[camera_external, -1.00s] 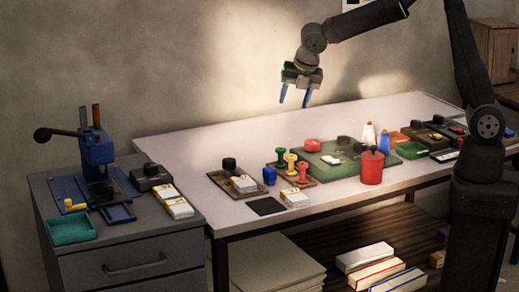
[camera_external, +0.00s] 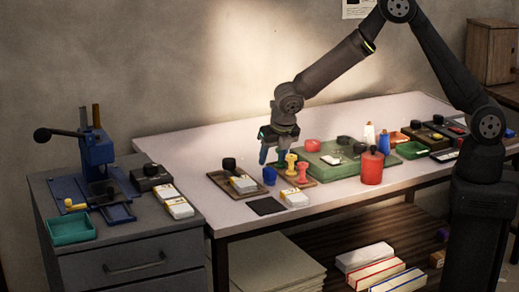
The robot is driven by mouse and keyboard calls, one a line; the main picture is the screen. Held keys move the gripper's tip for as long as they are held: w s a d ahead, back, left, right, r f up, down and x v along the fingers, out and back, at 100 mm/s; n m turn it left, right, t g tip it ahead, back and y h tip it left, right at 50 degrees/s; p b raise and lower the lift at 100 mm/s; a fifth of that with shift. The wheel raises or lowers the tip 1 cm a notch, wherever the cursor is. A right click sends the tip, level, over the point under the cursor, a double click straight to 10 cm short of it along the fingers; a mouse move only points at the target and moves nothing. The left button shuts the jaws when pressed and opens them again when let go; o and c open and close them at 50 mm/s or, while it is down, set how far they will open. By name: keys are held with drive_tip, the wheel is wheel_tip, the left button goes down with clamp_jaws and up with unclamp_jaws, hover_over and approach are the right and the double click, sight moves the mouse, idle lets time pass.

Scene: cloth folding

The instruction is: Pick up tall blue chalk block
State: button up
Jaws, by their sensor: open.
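A small dark-blue block (camera_external: 270,176) stands on the white table (camera_external: 225,210), left of a brown tray with stamps; it is the likeliest chalk block, though its kind is hard to tell at this size. My gripper (camera_external: 273,161) points down with its blue fingers spread, just above and behind the block in the picture. It appears empty. Whether the fingers are apart from the block in depth cannot be told. The gripper partly covers the green stamp in the tray.
The stamp tray (camera_external: 311,183) with yellow and pink stamps is close on the right. Another brown tray (camera_external: 222,182) lies left. A black pad (camera_external: 266,207) lies in front. A green mat (camera_external: 345,172) and red canister (camera_external: 372,168) are further right.

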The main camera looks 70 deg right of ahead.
sight(270, 169)
drive_tip(key=shift+a+x, duration=0.15)
drive_tip(key=shift+x, duration=1.35)
drive_tip(key=shift+a+x, duration=0.15)
drive_tip(key=shift+x, duration=1.3)
drive_tip(key=shift+s+f, duration=0.15)
drive_tip(key=c, duration=1.1)
